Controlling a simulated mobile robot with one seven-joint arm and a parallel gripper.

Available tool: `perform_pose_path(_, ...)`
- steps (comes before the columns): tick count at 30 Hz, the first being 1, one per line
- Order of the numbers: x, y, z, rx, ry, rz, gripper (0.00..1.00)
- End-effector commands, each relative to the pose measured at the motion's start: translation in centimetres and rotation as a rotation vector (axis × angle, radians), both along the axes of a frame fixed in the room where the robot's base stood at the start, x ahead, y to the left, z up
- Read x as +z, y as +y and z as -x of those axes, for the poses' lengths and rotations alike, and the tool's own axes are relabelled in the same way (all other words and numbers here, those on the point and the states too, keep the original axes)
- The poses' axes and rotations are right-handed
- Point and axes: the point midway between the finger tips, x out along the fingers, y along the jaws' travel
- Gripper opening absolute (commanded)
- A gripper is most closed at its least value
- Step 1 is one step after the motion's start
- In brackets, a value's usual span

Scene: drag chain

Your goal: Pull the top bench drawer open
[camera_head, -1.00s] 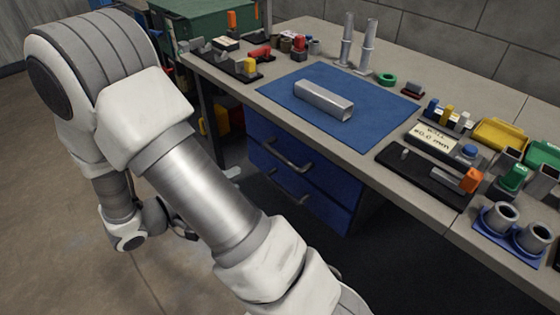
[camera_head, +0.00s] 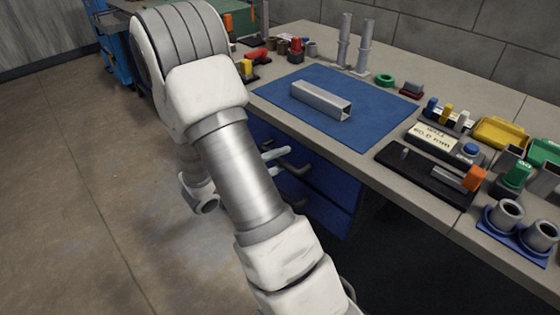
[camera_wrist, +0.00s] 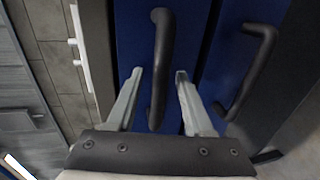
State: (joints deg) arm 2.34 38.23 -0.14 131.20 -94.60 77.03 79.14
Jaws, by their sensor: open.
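The blue top bench drawer (camera_head: 262,133) is under the bench top and looks closed. Its dark bar handle (camera_wrist: 161,45) runs up the middle of the wrist view; in the head view the handle (camera_head: 298,160) is partly hidden by my arm. My gripper (camera_wrist: 160,73) is open, with one pale finger on each side of this handle in the wrist view. Whether the fingers touch it, I cannot tell. In the head view my gripper (camera_head: 274,149) is at the drawer front. The lower drawer (camera_head: 325,212) is below, and its handle (camera_wrist: 250,70) is to the right in the wrist view.
The bench top (camera_head: 400,177) above holds a blue mat (camera_head: 285,92) with a metal tube (camera_head: 320,100), and several small tools and trays to the right. The floor (camera_head: 90,200) left of my arm is clear.

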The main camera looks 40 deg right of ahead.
Motion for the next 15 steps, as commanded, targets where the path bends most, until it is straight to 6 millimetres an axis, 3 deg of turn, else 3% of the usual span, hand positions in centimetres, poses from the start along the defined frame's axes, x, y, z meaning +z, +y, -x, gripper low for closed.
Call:
perform_pose_path(9, -0.03, -0.23, -0.04, 0.001, 0.0, 0.0, 0.5)
perform_pose_path(15, -0.03, -0.22, -0.04, 0.001, 0.0, 0.001, 0.14)
